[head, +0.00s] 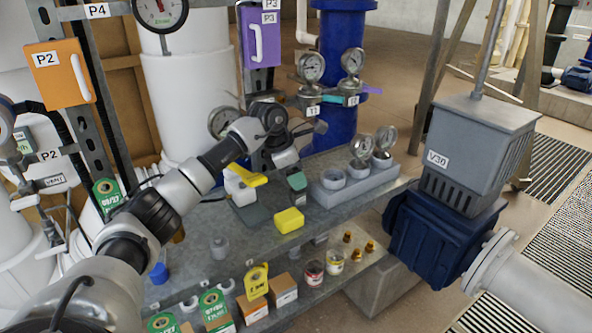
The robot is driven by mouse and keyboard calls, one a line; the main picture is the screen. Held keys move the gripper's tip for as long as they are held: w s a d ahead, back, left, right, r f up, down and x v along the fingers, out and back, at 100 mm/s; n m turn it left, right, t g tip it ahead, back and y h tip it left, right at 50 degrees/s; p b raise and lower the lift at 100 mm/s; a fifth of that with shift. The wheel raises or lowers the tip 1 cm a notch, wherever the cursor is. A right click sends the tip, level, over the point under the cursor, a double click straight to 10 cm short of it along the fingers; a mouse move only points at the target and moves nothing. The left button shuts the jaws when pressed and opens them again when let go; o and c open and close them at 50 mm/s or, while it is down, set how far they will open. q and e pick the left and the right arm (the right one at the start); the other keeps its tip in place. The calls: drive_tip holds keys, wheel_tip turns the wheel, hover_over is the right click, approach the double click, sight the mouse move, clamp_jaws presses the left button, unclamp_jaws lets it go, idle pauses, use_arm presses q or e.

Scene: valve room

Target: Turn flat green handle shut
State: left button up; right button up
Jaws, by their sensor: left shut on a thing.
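A flat green handle (331,99) shows at the valves under two round gauges, in front of the blue column, between tags T1 and T2. My left arm reaches up from the lower left. My left gripper (314,127) is at the far end of it, just below and in front of the green handle. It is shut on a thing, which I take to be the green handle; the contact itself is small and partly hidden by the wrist. My right gripper is not in view.
A flat purple handle (371,90) sits right of the green one. Below the gripper, the metal bench (335,207) holds a yellow block (289,220) and a grey gauge stand (352,191). A large valve actuator marked V30 (468,150) stands at the right.

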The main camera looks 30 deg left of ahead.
use_arm(q)
drive_tip(key=m, duration=0.3)
drive_tip(key=shift+w+r+g+h+p, duration=0.1)
drive_tip(key=shift+r+g+h+p, duration=0.05)
drive_tip(key=shift+g+h+p, duration=0.25)
drive_tip(key=m+g, duration=0.1)
drive_tip(key=m, duration=0.1)
drive_tip(key=shift+m, duration=0.3)
drive_tip(key=m+g, duration=0.1)
drive_tip(key=m, duration=0.2)
drive_tip(key=shift+w+m+h, duration=0.1)
drive_tip(key=shift+m+h, duration=0.2)
drive_tip(key=shift+m+g, duration=0.9)
drive_tip(key=shift+m, duration=1)
drive_tip(key=o, duration=0.9)
